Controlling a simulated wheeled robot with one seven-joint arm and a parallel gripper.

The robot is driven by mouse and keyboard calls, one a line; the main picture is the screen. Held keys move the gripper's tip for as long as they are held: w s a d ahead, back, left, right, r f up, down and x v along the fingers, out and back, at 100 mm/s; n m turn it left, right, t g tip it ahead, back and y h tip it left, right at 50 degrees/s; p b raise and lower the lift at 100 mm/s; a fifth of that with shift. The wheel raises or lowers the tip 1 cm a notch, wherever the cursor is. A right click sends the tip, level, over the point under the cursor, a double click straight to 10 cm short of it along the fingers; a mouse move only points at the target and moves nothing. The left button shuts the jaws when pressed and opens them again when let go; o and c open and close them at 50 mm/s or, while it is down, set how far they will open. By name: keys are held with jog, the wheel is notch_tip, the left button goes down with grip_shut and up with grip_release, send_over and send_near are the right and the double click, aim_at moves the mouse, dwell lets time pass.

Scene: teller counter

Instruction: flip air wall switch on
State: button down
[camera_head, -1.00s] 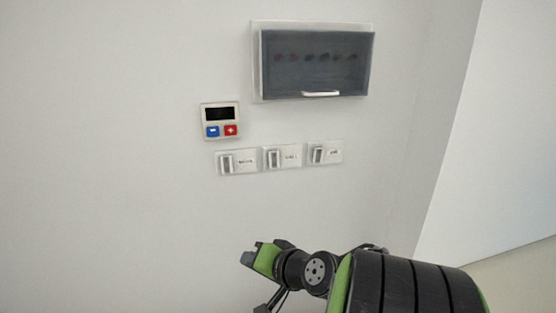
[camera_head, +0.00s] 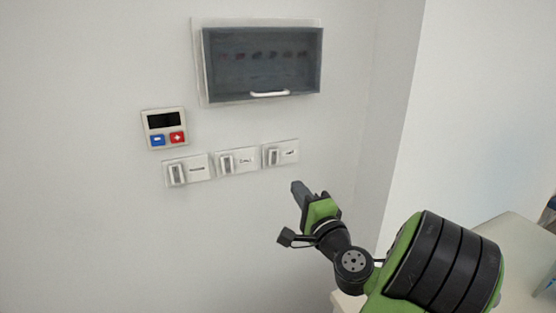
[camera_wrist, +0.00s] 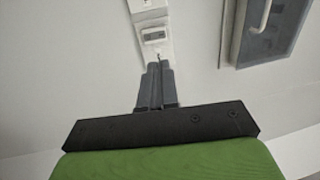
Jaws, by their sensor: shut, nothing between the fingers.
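Three white rocker switches sit in a row on the wall: a left one (camera_head: 187,170), a middle one (camera_head: 237,161) and a right one (camera_head: 281,153). Each has a small label that is too blurred to read surely, so I cannot tell for certain which is the air switch. The right one also appears in the wrist view (camera_wrist: 154,36), just beyond my fingertips. My gripper (camera_head: 298,187) is shut and empty, below and slightly right of the right switch. Its closed fingers show in the wrist view (camera_wrist: 156,68) and look apart from the switch.
A dark-fronted wall cabinet (camera_head: 262,60) with a white handle (camera_head: 270,94) hangs above the switches. A small control panel (camera_head: 164,128) with blue and red buttons is at upper left. A wall corner stands to the right, with a pale counter (camera_head: 520,240) at lower right.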

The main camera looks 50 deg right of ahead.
aim_at(274, 153)
jog(key=p+x, duration=0.4)
jog(key=x, duration=0.8)
jog(key=shift+r, duration=0.15)
jog(key=shift+w+d, duration=0.1)
jog(key=shift+w, duration=0.2)
jog(key=shift+p, duration=0.45)
